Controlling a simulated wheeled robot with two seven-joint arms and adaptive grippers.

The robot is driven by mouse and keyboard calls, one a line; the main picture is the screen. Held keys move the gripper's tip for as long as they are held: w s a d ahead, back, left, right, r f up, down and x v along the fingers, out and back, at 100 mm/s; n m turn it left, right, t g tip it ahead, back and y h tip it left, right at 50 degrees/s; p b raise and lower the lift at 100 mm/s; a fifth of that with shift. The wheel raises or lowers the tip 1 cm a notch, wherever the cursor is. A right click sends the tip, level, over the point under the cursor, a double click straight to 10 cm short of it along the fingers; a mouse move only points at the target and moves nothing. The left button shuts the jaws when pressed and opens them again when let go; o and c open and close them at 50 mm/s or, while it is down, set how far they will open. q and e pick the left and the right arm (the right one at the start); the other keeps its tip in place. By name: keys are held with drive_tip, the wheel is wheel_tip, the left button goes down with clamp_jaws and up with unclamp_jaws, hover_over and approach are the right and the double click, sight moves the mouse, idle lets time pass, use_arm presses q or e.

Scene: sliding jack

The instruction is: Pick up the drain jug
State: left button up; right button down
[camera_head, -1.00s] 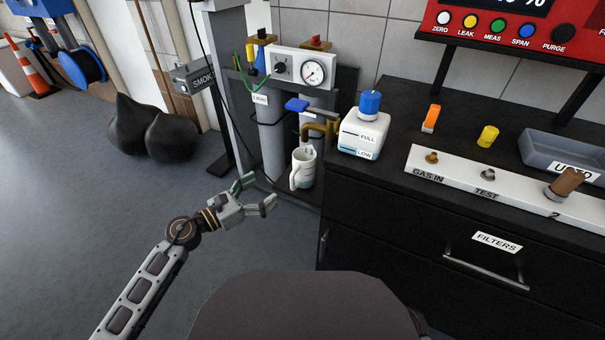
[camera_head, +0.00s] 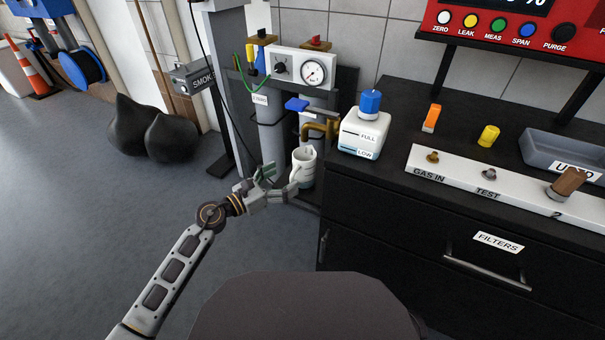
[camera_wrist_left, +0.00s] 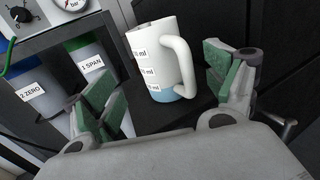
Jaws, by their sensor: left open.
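The drain jug (camera_head: 304,166) is a white jug with measuring marks and a blue-grey lower band. It stands upright beneath a brass tap, on a dark base beside the black cabinet. In the left wrist view the jug (camera_wrist_left: 154,62) is ahead of the fingers, its handle (camera_wrist_left: 186,68) turned to the right. My left gripper (camera_head: 281,180) is just left of the jug in the head view. Its green-padded fingers (camera_wrist_left: 165,95) are spread wide, with the jug seen between and beyond them. I cannot tell whether a finger touches it. My right gripper is not in view.
The brass tap (camera_head: 318,129) and gas cylinders (camera_head: 270,140) stand close above and behind the jug. The black cabinet (camera_head: 350,215) is close on the right, with a white bottle (camera_head: 362,137) on top.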

sight(298, 169)
use_arm(q)
drive_tip(key=shift+w+d, duration=0.35)
drive_tip(key=shift+d, duration=0.15)
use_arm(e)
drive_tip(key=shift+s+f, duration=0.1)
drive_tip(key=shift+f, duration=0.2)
use_arm(q)
drive_tip(key=shift+w+d, duration=0.1)
drive_tip(key=shift+w+d, duration=0.4)
drive_tip(key=shift+d, duration=0.05)
drive_tip(key=shift+b+x, duration=0.55)
drive_tip(key=shift+x, duration=0.3)
drive_tip(key=shift+w+d, duration=0.45)
drive_tip(key=shift+w, duration=0.05)
drive_tip(key=shift+w+d, duration=0.2)
drive_tip(key=shift+d, duration=0.05)
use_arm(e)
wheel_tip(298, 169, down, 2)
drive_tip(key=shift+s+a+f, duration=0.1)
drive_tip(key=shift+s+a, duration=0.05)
